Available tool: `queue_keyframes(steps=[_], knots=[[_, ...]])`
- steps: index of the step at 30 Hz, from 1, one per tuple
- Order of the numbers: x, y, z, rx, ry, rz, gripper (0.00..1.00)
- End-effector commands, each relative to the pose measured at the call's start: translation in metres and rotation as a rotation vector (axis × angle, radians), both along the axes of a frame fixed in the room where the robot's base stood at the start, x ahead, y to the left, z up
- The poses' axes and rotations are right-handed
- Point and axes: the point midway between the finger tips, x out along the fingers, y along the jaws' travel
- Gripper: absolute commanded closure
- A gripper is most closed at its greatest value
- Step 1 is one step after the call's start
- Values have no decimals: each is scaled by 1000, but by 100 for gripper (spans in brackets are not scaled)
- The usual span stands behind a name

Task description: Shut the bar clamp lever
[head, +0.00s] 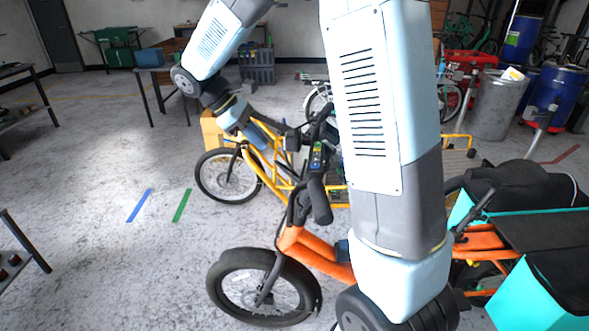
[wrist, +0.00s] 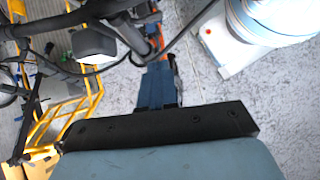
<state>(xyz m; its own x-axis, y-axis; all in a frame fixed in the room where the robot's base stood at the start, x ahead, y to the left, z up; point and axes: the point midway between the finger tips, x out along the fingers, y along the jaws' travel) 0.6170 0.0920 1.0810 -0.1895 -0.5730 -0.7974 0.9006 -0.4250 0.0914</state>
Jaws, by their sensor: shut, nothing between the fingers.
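My gripper (wrist: 157,75) is shut and empty, a narrow blue-grey shape beyond the black plate in the wrist view. In the head view my gripper (head: 270,140) is close to the front of the yellow cargo bike, left of its handlebar. The black handlebar (wrist: 122,28) with its cables lies just beyond the fingers in the wrist view. A small orange part (wrist: 155,43) shows beyond the fingertips. I cannot make out the clamp lever for sure, nor whether the fingers touch anything.
A grey box-like part (wrist: 95,42) and loose cables sit beside the fingers. The yellow bike's front wheel (head: 228,176) stands below my wrist. An orange bike (head: 318,255) with teal bags stands nearer, partly behind my arm.

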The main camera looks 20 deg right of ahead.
Motion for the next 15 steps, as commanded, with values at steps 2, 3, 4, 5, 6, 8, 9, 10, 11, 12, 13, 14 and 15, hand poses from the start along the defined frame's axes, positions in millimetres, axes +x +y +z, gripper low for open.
queue_keyframes(steps=[2, 3, 4, 5, 6, 8, 9, 10, 11, 12, 13, 14, 15], knots=[[1, -1, -1, 10, 47, 47, 100], [1, -1, -1, 13, 65, 64, 100], [1, -2, -1, 15, 75, 74, 100], [2, -2, -1, 16, 83, 83, 100], [2, -3, -2, 18, 89, 90, 100], [1, -4, -3, 20, 95, 94, 100], [1, -6, -5, 20, 95, 95, 100], [0, -8, -7, 20, 95, 93, 100], [0, -10, -10, 20, 95, 93, 100], [-2, -13, -14, 19, 96, 92, 100], [-3, -16, -17, 20, 96, 91, 100], [-4, -19, -21, 20, 95, 91, 100], [-5, -23, -26, 19, 95, 91, 100]])
